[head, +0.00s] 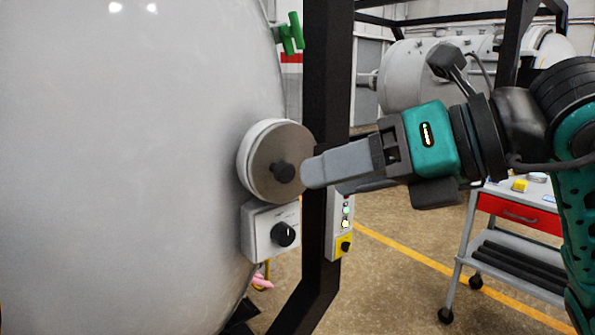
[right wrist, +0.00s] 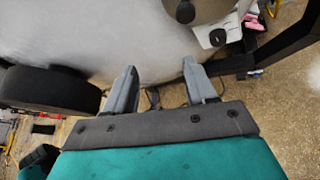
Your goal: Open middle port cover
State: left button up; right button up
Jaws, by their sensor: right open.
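A round port cover (head: 279,145) with a brown-grey face, pale rim and black centre knob (head: 283,172) sits against the white furnace vessel (head: 120,170). It looks closed. My right gripper (head: 308,174) reaches in from the right, its fingertips close to the knob in the picture; I cannot tell from the head view whether they touch. In the right wrist view the gripper (right wrist: 160,67) is open with nothing between the fingers. There the cover (right wrist: 212,8) and knob (right wrist: 185,11) lie at the top right, beyond the fingertips and apart from them. My left gripper is not in view.
A box with a black dial (head: 283,234) is just below the cover. A black frame post (head: 325,90) stands close behind the cover, with a control panel (head: 341,225). A green handle (head: 291,36) is above. A tool cart (head: 520,211) stands at the right.

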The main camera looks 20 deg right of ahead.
jog(key=d+r+m+t+h, duration=0.1)
jog(key=d+r+t+h, duration=0.1)
jog(key=d, duration=0.1)
jog(key=p, duration=0.5)
send_near(289, 169)
jog(key=w+a, duration=0.1)
jog(key=shift+m, duration=0.3)
jog(key=x, duration=0.8)
jog(key=shift+d+f, duration=0.2)
jog(key=shift+c, duration=0.3)
grip_shut()
